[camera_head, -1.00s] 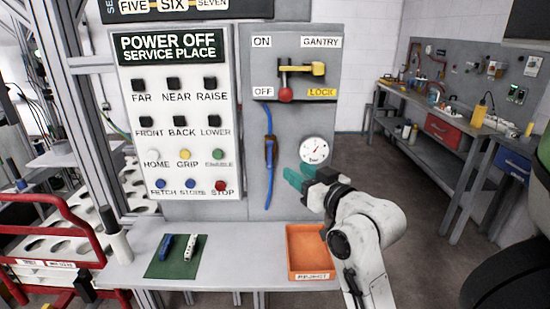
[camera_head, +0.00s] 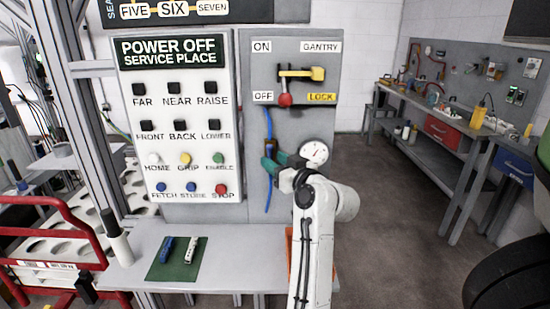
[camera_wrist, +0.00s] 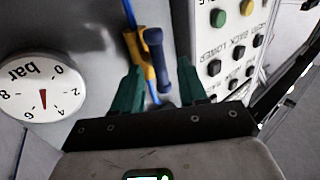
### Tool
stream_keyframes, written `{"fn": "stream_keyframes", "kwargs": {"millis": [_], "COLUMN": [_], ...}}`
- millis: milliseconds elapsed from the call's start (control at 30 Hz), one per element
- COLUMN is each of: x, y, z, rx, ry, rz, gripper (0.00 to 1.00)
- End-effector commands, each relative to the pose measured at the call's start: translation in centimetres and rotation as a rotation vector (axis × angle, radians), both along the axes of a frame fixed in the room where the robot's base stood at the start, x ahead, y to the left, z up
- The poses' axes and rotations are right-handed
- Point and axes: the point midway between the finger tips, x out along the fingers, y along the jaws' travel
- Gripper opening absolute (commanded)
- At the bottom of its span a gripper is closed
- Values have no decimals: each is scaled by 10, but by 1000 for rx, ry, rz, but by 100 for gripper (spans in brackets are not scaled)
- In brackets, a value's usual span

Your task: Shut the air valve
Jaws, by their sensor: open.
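The air valve is a brass-yellow body (camera_wrist: 139,60) with a dark blue handle (camera_wrist: 155,58), set in a blue hose on the grey panel. The handle lies roughly along the line of the hose. In the head view the valve (camera_head: 270,146) is partly hidden by my gripper (camera_head: 268,166). In the wrist view my gripper (camera_wrist: 161,82) is open, its green fingers on either side of the valve's lower part and hose. I cannot tell whether a finger touches the handle.
A round pressure gauge (camera_head: 313,154) sits close to the right of my gripper; its needle (camera_wrist: 43,98) points between 4 and 6. The button panel (camera_head: 180,130) stands to the left. A red-knobbed lever (camera_head: 285,100) is above. The shelf below holds a green mat (camera_head: 172,270) and an orange tray (camera_head: 289,245).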

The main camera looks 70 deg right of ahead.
Motion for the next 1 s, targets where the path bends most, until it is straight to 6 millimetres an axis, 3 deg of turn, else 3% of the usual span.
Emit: {"fn": "stream_keyframes", "kwargs": {"millis": [400,833,1000], "x": [6,6,7], "y": [-4,-3,-3], "z": [0,0,0], "rx": [-1,-1,0], "ry": [1,1,0], "rz": [1,2,3], "gripper": [41,0,0]}}
